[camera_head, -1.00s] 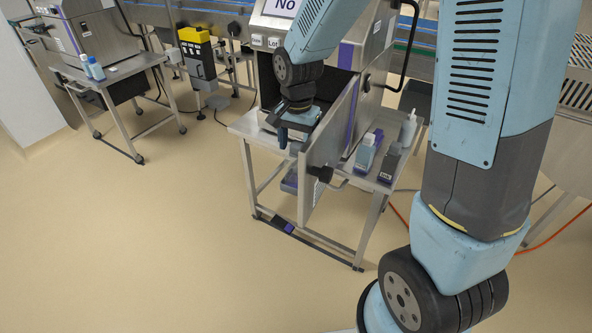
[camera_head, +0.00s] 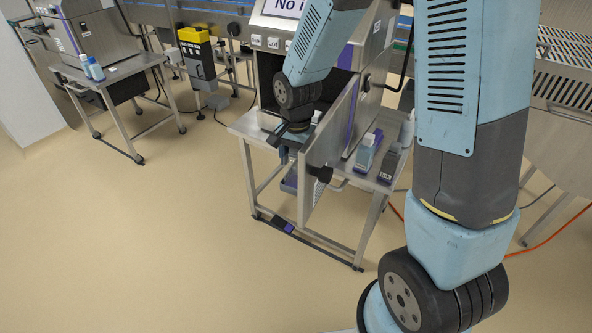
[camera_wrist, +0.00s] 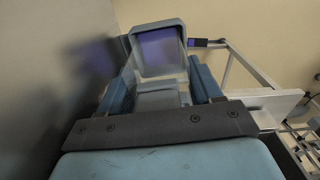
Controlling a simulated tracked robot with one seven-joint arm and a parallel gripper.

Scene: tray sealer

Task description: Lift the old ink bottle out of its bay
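My gripper (camera_wrist: 160,90) has a blue finger on either side of a greyish bottle with a purple face, which I take to be the old ink bottle (camera_wrist: 158,48). The fingers appear to press against its sides. In the camera_head view my gripper (camera_head: 286,152) hangs by the open door of the printer cabinet, and its fingertips are partly hidden. The bottle cannot be made out there. The bay is not clearly visible, so I cannot tell whether the bottle is fully clear of it.
The open metal door (camera_head: 328,145) stands close to my gripper. A bottle with a purple base (camera_head: 365,152) and a dark bottle (camera_head: 389,163) stand on the steel table (camera_head: 240,124) right of it. Another table (camera_head: 130,68) holds bottles at left. The floor in front is clear.

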